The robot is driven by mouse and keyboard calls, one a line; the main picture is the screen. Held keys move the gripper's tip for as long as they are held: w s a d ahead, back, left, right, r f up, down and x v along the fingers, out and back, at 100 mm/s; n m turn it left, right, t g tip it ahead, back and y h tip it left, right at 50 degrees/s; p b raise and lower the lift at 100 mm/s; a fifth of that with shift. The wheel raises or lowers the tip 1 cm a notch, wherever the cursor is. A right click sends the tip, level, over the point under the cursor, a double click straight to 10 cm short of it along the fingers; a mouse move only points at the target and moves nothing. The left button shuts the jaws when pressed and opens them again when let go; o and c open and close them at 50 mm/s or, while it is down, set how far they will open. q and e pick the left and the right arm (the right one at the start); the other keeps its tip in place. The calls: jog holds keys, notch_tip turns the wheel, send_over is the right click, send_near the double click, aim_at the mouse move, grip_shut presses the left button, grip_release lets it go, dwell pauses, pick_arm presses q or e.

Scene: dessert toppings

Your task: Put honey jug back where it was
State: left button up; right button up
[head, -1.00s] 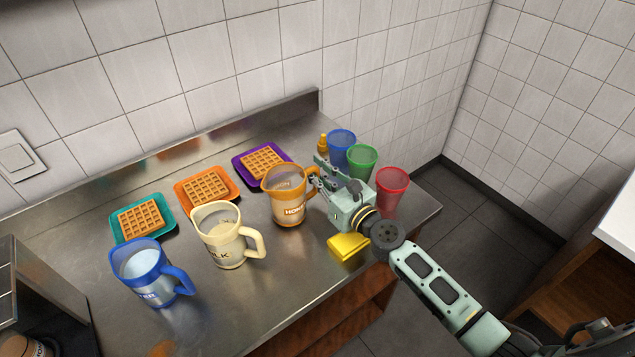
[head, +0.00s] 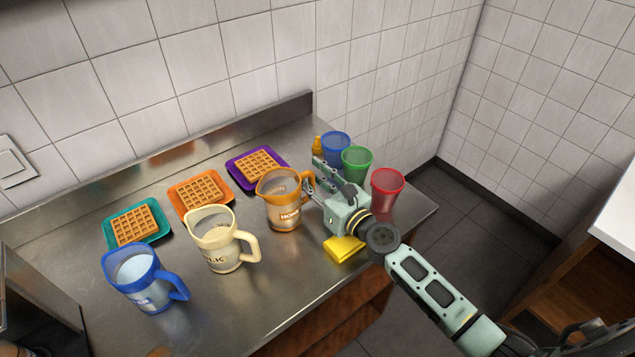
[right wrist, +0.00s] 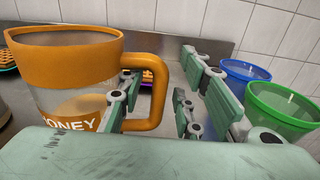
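The honey jug (head: 283,213) has a clear body with an orange rim and handle. It stands upright on the steel counter, right of the cream milk jug. My right gripper (head: 312,182) is at its handle. In the right wrist view the honey jug (right wrist: 62,80) fills the left side. One finger reaches into the handle loop and the other is outside, with a gap between it and the handle, so the right gripper (right wrist: 160,98) looks open around the handle. My left gripper is not in view.
The milk jug (head: 216,245) and blue jug (head: 138,280) stand to the left. Waffles lie on teal, orange and purple plates (head: 232,158) behind. Blue, green (head: 356,163) and red cups (head: 387,190) and a small bottle (head: 317,145) stand close right. A yellow sponge (head: 344,250) lies below the gripper.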

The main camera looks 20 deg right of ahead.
jog(key=shift+s+d, duration=0.1)
jog(key=shift+s, duration=0.2)
jog(key=b+v, duration=0.2)
jog(key=v, duration=0.8)
jog(key=shift+s, duration=0.25)
jog(key=shift+s+d+r, duration=0.2)
jog(key=shift+s, duration=0.25)
